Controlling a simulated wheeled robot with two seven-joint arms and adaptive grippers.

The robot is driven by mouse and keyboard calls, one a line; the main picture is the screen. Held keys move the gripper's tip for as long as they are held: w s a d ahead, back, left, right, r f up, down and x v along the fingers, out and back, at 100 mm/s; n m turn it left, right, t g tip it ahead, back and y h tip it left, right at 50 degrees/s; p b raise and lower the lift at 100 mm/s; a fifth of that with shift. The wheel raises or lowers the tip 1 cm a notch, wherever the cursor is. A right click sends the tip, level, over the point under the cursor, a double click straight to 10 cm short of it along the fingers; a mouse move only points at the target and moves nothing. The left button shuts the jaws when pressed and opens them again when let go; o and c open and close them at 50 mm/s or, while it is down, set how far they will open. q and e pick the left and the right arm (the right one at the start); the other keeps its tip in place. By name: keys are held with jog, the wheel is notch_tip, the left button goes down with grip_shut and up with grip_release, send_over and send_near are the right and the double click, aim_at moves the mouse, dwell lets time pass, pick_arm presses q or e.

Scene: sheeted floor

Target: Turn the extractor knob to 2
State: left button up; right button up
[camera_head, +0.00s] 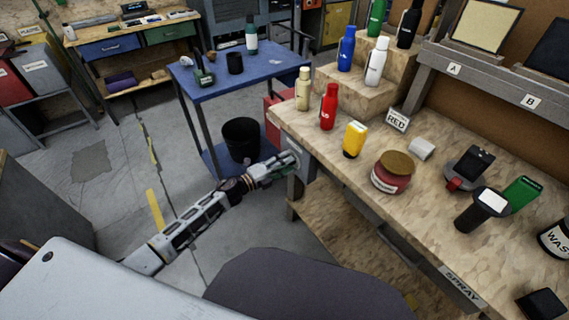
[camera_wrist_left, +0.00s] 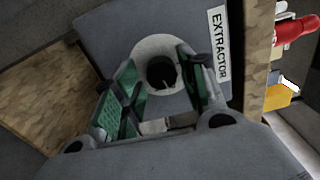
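In the left wrist view, a dark round knob (camera_wrist_left: 162,71) sits in the middle of a pale round dial (camera_wrist_left: 151,46). The dial is on a grey panel (camera_wrist_left: 105,30) with a white label reading EXTRACTOR (camera_wrist_left: 219,45). My left gripper (camera_wrist_left: 158,80) is open, its green-padded fingers on either side of the knob. I cannot tell whether they touch it. The dial's numbers and the knob's setting cannot be read. In the head view, my left gripper (camera_head: 288,161) is at the workbench's left end, and the knob is hidden. My right gripper is not in view.
The wooden workbench (camera_head: 430,170) holds several bottles, a red jar (camera_head: 391,176) and a yellow container (camera_head: 354,140) above the gripper. A blue table (camera_head: 285,68) stands behind, with a black bin (camera_head: 241,138) below. The floor left of my arm is open.

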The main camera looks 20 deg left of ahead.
pick_arm(q)
jog(key=shift+o, duration=0.2)
jog(key=shift+s+a, duration=0.1)
jog(key=v, duration=1.1)
jog(key=shift+s+a, duration=0.25)
dwell(0.5)
dwell(0.7)
